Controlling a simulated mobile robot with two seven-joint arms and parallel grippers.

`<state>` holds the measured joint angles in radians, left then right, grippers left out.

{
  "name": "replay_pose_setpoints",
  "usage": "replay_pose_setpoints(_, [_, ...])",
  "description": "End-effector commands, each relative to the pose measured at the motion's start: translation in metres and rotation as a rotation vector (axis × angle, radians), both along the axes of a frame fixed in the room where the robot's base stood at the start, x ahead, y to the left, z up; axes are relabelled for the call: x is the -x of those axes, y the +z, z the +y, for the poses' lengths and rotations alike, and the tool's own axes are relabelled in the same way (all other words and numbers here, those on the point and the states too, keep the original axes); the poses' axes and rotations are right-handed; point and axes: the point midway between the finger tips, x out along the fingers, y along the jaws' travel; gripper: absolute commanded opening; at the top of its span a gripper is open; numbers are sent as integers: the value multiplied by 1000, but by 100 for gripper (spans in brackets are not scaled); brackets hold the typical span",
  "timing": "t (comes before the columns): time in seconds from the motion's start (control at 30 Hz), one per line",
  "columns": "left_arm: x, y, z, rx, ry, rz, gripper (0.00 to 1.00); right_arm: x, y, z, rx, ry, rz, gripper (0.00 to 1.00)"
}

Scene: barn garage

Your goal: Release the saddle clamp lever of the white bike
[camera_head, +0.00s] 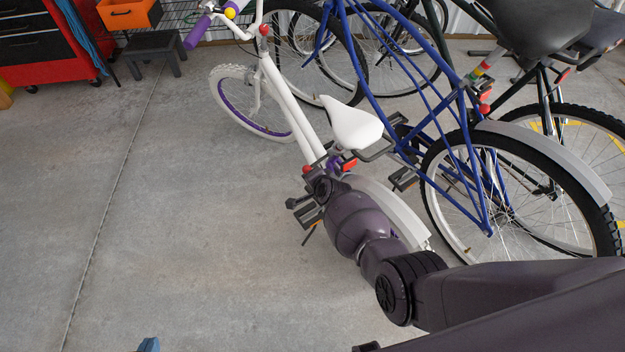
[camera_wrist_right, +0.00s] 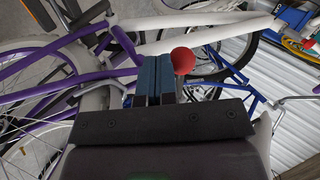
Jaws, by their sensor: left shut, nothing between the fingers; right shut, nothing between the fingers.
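The white bike (camera_head: 285,95) stands upright with its white saddle (camera_head: 352,127) near the middle of the head view. A red ball (camera_wrist_right: 183,60), apparently the knob of the clamp lever, shows in the right wrist view. My right gripper (camera_wrist_right: 154,62) is shut and empty, with its blue fingers just left of the ball in that view; I cannot tell whether they touch it. In the head view my right wrist hides most of the clamp area below the saddle. Only a blue tip of my left gripper (camera_head: 148,345) shows at the bottom edge; it is shut and empty.
A blue bike (camera_head: 375,75) stands close to the right of the white one, with more bikes behind it. A red tool cabinet (camera_head: 45,45), an orange bin (camera_head: 128,14) and a dark step stool (camera_head: 152,45) are at the upper left. The concrete floor at left is clear.

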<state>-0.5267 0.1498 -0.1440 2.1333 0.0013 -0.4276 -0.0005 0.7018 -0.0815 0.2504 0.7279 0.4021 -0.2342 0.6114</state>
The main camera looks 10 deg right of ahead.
Motion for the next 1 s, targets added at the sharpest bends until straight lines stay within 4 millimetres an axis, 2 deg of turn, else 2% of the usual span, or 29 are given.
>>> replay_pose_setpoints(0.43, [5,-4,3,-8,-5,12,0,-10,5,10,-1,2,-2,0])
replay_pose_setpoints(1.0, [2,-3,2,-5,-2,8,0,-11,8,14,-2,5,-7,0])
